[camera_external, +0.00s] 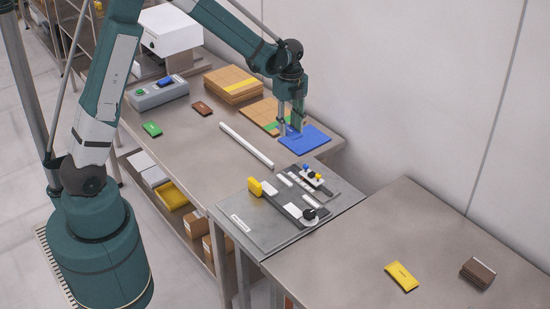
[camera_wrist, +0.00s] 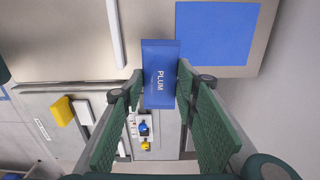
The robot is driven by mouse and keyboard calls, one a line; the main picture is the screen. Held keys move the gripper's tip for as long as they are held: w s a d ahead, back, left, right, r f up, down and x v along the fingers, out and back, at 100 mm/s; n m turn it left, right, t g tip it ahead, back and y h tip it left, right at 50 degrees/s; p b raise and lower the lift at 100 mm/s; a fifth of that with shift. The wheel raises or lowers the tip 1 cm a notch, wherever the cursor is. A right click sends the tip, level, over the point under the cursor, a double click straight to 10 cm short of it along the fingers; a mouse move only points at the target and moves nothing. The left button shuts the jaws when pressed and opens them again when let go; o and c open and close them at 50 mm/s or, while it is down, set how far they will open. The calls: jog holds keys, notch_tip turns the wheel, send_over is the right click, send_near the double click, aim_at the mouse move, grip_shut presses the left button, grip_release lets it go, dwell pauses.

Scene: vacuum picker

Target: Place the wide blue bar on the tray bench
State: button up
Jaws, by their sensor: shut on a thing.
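My gripper (camera_external: 290,125) is shut on the wide blue bar (camera_wrist: 160,72), which is marked "PLUM" and sits between both fingers in the wrist view. In the external view the bar is mostly hidden by the fingers, beside a flat blue mat (camera_external: 308,140) at the bench's right end. The mat also shows in the wrist view (camera_wrist: 218,33), right of the bar. The bar appears to be above the bench; its exact height is unclear. No bench is labelled as the tray bench; a long bench (camera_external: 205,155) and a separate right bench (camera_external: 350,245) are in view.
A white rod (camera_external: 246,145), cardboard stacks (camera_external: 232,84), a green bar (camera_external: 152,129) and a brown bar (camera_external: 202,108) lie around. The right bench holds yellow (camera_external: 401,276) and brown (camera_external: 477,272) bars.

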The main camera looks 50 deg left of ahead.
jog(key=a, duration=1.4)
send_over(186, 116)
jog(key=shift+f+n+b, duration=0.3)
jog(key=shift+f+b, duration=0.1)
jog(key=shift+b, duration=0.05)
jog(key=shift+f+b, duration=0.4)
jog(key=shift+f, duration=2.75)
jog(key=shift+f, duration=0.1)
jog(key=shift+f, duration=1.75)
jog(key=shift+f+b, duration=0.15)
jog(key=shift+b, duration=0.2)
